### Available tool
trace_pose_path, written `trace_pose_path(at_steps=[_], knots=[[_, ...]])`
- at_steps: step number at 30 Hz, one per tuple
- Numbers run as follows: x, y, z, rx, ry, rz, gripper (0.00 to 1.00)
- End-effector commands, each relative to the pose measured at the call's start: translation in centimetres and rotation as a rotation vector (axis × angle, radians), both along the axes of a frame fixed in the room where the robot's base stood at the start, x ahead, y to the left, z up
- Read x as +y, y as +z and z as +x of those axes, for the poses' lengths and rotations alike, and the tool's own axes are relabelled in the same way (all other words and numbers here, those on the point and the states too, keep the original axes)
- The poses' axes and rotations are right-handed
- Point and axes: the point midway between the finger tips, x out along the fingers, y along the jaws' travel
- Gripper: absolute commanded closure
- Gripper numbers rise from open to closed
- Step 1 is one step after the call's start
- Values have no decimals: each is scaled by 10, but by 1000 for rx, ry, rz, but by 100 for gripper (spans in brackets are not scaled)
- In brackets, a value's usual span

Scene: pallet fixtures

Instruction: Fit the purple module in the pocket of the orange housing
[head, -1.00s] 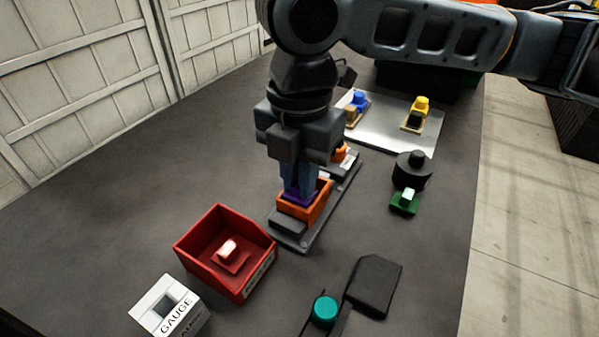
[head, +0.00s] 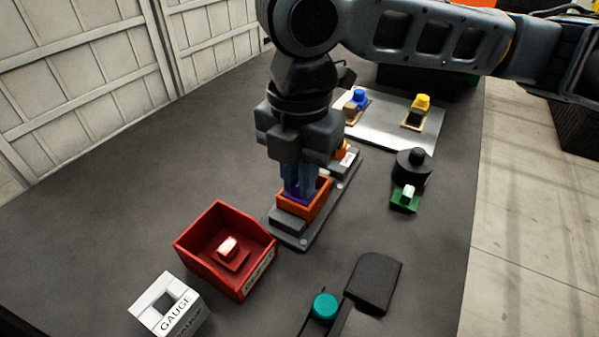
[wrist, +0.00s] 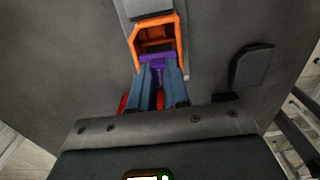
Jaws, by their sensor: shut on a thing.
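The orange housing (head: 318,208) is an open box standing on a dark grey base plate (head: 292,240) near the middle of the table. My gripper (head: 298,192) points down over it and is shut on the purple module (head: 291,196). In the head view the module sits low, at about the housing's rim, partly hidden by the fingers. In the wrist view the purple module (wrist: 157,61) is between my blue fingers (wrist: 158,82), at the near edge of the orange housing (wrist: 178,38). The pocket's inside shows beyond it. I cannot tell how deep the module is.
A red bin (head: 207,258) with a small part and a white gauge block (head: 170,305) stand at front left. A teal button (head: 325,307) is in front. A silver plate (head: 390,128) with blue and yellow parts lies behind. A black knob (head: 412,165) stands at right.

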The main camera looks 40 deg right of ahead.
Motion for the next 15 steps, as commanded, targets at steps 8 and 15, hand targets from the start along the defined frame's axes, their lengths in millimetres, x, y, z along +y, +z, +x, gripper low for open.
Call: trace_pose_path(at_steps=[8,15], knots=[[0,-4,0,0,0,0,100],[0,-8,0,0,0,0,100]])
